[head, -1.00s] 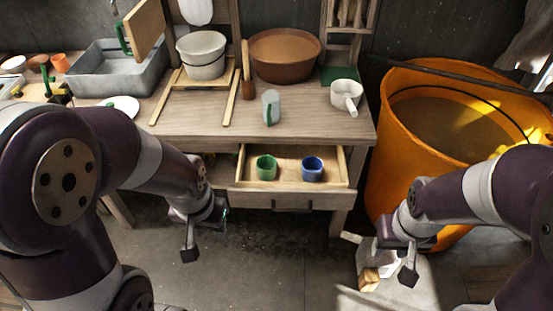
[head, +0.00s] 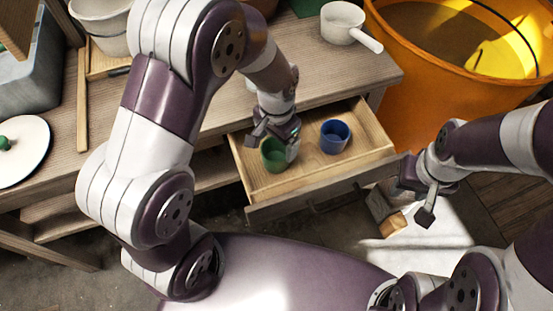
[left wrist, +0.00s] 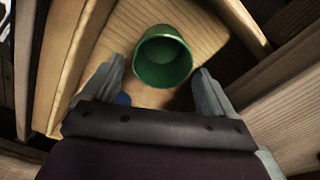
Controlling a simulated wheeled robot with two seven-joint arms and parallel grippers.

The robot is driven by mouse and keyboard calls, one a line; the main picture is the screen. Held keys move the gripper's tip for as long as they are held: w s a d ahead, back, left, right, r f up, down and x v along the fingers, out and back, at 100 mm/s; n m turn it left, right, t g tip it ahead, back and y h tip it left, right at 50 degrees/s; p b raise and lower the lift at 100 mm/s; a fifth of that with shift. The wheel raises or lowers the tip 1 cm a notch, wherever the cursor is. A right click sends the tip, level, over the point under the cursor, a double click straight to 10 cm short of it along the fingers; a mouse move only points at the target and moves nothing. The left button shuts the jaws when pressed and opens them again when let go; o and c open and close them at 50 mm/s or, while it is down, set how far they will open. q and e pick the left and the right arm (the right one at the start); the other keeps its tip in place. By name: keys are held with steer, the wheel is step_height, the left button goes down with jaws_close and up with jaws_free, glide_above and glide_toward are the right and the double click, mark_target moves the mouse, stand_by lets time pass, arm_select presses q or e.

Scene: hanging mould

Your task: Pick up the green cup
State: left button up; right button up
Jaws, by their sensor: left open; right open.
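The green cup (head: 272,155) stands upright in the open drawer (head: 318,196), left of the blue cup (head: 334,137). My left gripper (head: 277,144) is open above the drawer, with its fingers at the green cup and partly covering it. In the left wrist view, the green cup (left wrist: 162,58) shows its open mouth between and slightly beyond the two spread fingertips (left wrist: 158,68). A gap shows on each side, and I cannot tell whether either finger touches it. A bit of blue shows by the left finger there. My right gripper (head: 416,190) is open and empty, right of the drawer.
The drawer walls stand close around the cups. The wooden table (head: 225,113) lies above and behind the drawer. A white dipper (head: 343,24) stands on it. A large orange tub (head: 420,105) is at the right. A wooden block (head: 393,224) lies near my right gripper.

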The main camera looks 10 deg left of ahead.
mark_target(276, 153)
arm_select(q)
step_height(276, 153, down, 6)
steer(key=shift+w+a+f+b, duration=0.15)
steer(key=shift+f+b, duration=0.1)
steer(key=shift+b, duration=0.45)
steer(key=c, duration=0.8)
steer(key=shift+r, duration=0.2)
